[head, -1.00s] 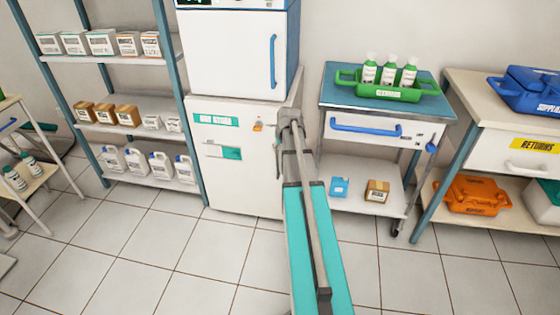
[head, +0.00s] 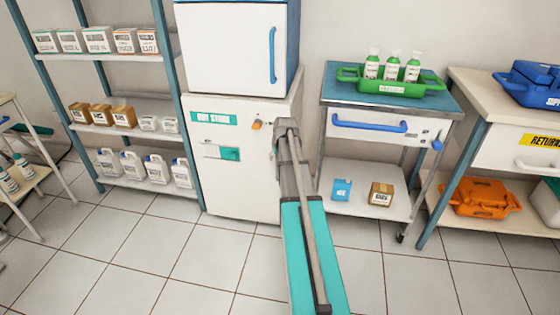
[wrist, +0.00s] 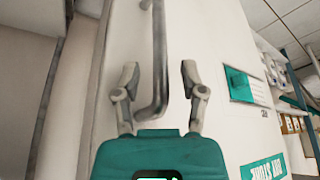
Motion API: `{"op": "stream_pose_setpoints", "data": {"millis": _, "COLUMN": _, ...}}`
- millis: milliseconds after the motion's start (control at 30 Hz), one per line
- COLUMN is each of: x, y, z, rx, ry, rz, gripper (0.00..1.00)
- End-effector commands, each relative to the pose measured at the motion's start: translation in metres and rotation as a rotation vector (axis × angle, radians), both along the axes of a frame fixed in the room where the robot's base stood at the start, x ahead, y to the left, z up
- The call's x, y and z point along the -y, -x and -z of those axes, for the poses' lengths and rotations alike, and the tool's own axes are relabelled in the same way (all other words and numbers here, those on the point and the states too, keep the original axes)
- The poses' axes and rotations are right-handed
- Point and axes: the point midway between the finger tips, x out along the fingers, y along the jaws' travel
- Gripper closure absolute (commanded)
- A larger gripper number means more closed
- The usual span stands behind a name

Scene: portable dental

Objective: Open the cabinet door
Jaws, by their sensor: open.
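The white cabinet (head: 235,178) with a teal "DRY STORE" label stands in the middle of the head view, and its door looks shut. Its white front with the teal label also shows, rotated, in the wrist view (wrist: 215,125). A grey metal bar handle (wrist: 160,50) runs along the door in the wrist view. My gripper (wrist: 160,75) is open, with one finger on each side of the handle's lower part. I see no finger closed on it, and how deep the handle sits between the fingers is unclear.
A white unit with a blue handle (head: 273,55) sits on top of the cabinet. A shelf rack (head: 120,128) stands left, and a trolley (head: 335,92) with a green bottle tray stands close on the right. Tiled floor (head: 190,250) in front is clear.

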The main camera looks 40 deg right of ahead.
Motion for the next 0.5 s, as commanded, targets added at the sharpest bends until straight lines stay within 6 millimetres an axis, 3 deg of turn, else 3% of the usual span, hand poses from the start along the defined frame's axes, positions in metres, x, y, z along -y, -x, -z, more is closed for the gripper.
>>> {"op": "stream_pose_setpoints", "data": {"millis": 500, "x": 0.001, "y": -0.0038, "z": 0.0092, "rx": 0.0, "ry": 0.0, "rz": 0.0, "gripper": 0.46}}
